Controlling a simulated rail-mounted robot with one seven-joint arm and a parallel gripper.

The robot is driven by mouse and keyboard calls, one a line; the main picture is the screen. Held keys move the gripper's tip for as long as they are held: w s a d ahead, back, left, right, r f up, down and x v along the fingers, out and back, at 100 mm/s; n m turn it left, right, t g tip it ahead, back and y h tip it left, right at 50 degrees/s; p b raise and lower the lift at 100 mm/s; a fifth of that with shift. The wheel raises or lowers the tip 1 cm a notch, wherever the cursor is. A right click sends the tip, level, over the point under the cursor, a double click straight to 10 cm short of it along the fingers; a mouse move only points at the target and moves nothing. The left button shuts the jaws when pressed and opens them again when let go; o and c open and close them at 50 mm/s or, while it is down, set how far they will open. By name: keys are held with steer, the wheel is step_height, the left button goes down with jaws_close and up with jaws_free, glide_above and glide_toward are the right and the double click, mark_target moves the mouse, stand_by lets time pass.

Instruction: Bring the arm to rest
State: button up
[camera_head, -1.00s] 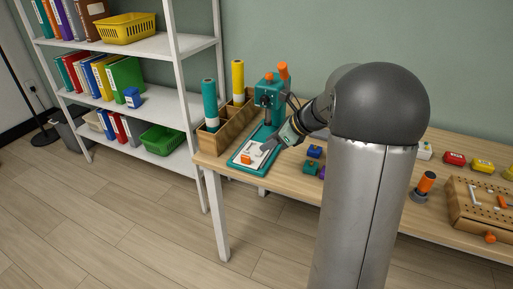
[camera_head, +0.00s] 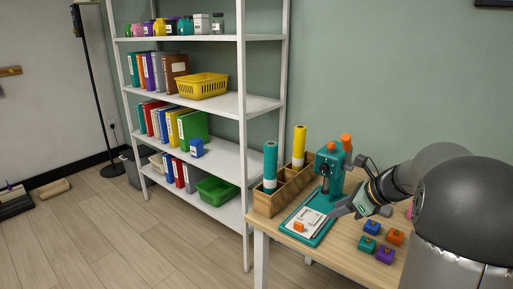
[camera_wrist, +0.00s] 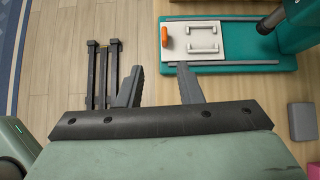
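My gripper (camera_head: 338,211) is low beside the teal press (camera_head: 330,172) at the table's left end. In the wrist view my gripper (camera_wrist: 160,82) has its two dark fingers apart, with nothing between them. The fingertips show near the edge of the press's teal base (camera_wrist: 235,68); I cannot tell whether they touch it. A white plate (camera_wrist: 181,48) with an orange piece (camera_wrist: 165,37) lies on that base. My arm reaches in from the right of the head view.
A wooden organizer (camera_head: 264,206) with teal and yellow rolls stands left of the press. Small blue (camera_head: 372,227), orange (camera_head: 396,237) and purple (camera_head: 385,254) blocks lie right of it. A white shelf unit (camera_head: 240,130) stands behind left. Floor at the left is largely clear.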

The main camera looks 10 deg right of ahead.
steer(key=s+a+r+n+g+h+p, duration=0.25)
steer(key=s+a+n+g+p, duration=0.3)
steer(key=s+a+n, duration=0.85)
steer(key=s+a+n+h+p, duration=0.4)
steer(key=s+n, duration=0.8)
steer(key=n, duration=0.1)
step_height(320, 180, down, 7)
steer(key=d+b, duration=0.1)
steer(key=b, duration=0.5)
steer(key=shift+d+f+g, duration=0.15)
steer(key=shift+f+g, duration=0.05)
steer(key=shift+g, duration=0.25)
